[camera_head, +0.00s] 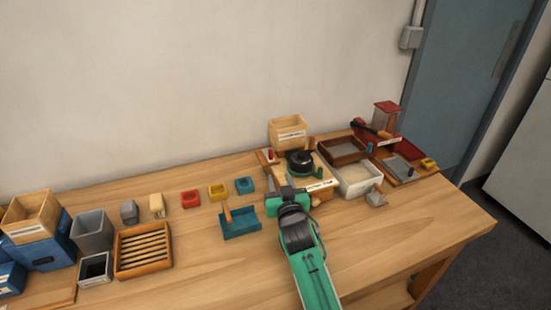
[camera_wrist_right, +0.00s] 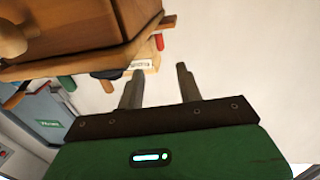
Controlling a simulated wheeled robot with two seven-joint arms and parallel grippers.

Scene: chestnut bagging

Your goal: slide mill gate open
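The mill appears to be the wooden unit with a black round top (camera_head: 300,162), at the back of the table right of centre in the head view. A white label (camera_head: 320,186) sits on its front edge. I cannot make out the gate. My right gripper (camera_head: 292,196) is close in front of the mill and hides part of its front. In the right wrist view my right gripper (camera_wrist_right: 160,80) has its two fingers apart with nothing between them. A large brown wooden body with a round knob (camera_wrist_right: 10,40) fills the upper left there, apart from the fingers. My left gripper is not in view.
A blue dustpan-like tray (camera_head: 240,224) lies just left of my right gripper. A white bin (camera_head: 358,180) and a wooden tray (camera_head: 343,150) stand right of the mill. A slatted wooden rack (camera_head: 143,250) is at the left. The table's front right is clear.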

